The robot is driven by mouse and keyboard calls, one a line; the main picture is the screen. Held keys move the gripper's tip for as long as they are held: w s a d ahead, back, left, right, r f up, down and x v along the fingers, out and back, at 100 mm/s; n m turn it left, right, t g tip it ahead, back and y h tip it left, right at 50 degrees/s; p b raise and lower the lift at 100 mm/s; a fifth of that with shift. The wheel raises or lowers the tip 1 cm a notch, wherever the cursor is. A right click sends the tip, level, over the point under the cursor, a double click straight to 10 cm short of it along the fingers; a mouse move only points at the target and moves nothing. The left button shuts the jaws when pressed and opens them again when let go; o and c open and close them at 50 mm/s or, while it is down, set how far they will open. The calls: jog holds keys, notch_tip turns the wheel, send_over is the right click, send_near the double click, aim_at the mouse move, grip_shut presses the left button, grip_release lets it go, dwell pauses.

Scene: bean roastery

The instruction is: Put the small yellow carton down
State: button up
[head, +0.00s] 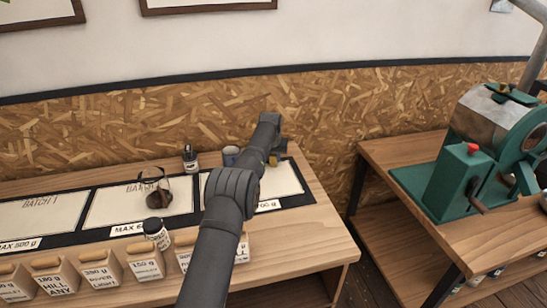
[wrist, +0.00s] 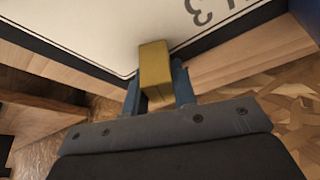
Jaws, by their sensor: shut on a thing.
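The small yellow carton (wrist: 155,62) is between the two blue fingers of my gripper (wrist: 157,84) in the wrist view, with a finger on each side. Its far end overlaps the white third panel of the mat in that view. In the head view only a bit of the carton (head: 272,160) shows below my gripper (head: 275,152), near the back right of the table. I cannot tell whether the carton touches the surface. The mat (head: 75,215) has white panels in a dark border; my arm covers part of the third panel (head: 285,183).
A jar (head: 157,234) stands at the front, beside labelled wooden boxes (head: 147,264). A tin (head: 230,155) and a holder (head: 190,160) stand behind the mat. A green roaster (head: 475,180) occupies another table.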

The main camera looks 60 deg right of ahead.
jog(key=shift+f, duration=0.2)
jog(key=o, duration=1)
jog(key=shift+r, duration=0.1)
jog(key=v, duration=1.2)
jog(key=shift+s+a, duration=0.1)
jog(key=x, duration=1.2)
jog(key=shift+r, duration=0.9)
jog(key=shift+f, duration=0.1)
